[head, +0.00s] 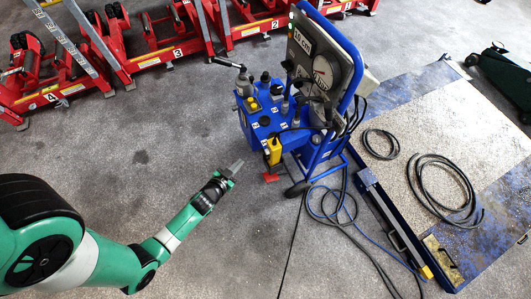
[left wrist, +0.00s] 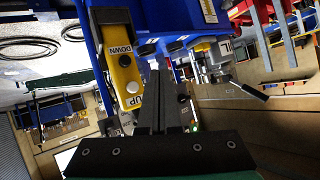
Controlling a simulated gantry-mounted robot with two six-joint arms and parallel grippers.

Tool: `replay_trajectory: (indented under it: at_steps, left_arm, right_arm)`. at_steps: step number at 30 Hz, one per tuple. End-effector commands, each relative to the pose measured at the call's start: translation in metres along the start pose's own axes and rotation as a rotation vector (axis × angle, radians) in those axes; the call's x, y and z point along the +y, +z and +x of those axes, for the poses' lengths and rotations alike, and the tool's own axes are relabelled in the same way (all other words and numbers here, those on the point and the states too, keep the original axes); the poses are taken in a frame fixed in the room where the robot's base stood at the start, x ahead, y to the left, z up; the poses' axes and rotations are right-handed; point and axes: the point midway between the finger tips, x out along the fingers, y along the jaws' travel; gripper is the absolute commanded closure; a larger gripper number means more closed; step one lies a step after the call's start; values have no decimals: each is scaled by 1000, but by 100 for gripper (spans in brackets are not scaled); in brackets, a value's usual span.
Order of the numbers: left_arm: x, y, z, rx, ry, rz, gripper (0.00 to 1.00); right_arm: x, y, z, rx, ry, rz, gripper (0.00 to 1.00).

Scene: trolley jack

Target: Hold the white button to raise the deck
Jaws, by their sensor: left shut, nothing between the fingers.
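A yellow control pendant (head: 273,150) hangs on the front side of the blue pump trolley (head: 262,118). In the left wrist view the pendant (left wrist: 122,65) carries the words DOWN and UP, with a round white button (left wrist: 132,87) by the UP label and another round button by DOWN. My left gripper (head: 236,166) is shut and empty, to the left of the pendant and apart from it in the head view. Its fingertips (left wrist: 157,66) show just right of the pendant in the wrist view. The deck (head: 428,95) lies low on the floor at right. My right gripper is out of view.
Black hoses (head: 345,205) trail from the trolley across the floor, and loops of hose (head: 450,185) lie on the deck. Red numbered jacks (head: 165,45) line the back left. A red pedal (head: 271,178) sits below the pendant. The floor left of the trolley is clear.

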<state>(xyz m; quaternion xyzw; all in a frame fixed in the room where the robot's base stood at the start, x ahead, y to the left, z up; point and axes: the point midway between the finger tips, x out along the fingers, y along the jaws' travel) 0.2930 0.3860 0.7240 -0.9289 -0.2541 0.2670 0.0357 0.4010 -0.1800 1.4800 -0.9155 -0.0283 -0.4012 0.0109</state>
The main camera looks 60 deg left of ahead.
Motion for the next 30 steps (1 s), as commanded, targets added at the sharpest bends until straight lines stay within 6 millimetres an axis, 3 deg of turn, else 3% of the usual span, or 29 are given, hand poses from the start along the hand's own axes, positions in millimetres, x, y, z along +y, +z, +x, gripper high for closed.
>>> replay_trajectory:
  at_steps: [4,15,30]
  left_arm:
    - [13,-5,18,8,2,2,100]
    - [36,-33,49,3,0,-1,100]
    - [40,-40,54,1,-2,-1,100]
  right_arm:
    - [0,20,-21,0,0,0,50]
    - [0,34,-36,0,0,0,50]
    - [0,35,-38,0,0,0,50]
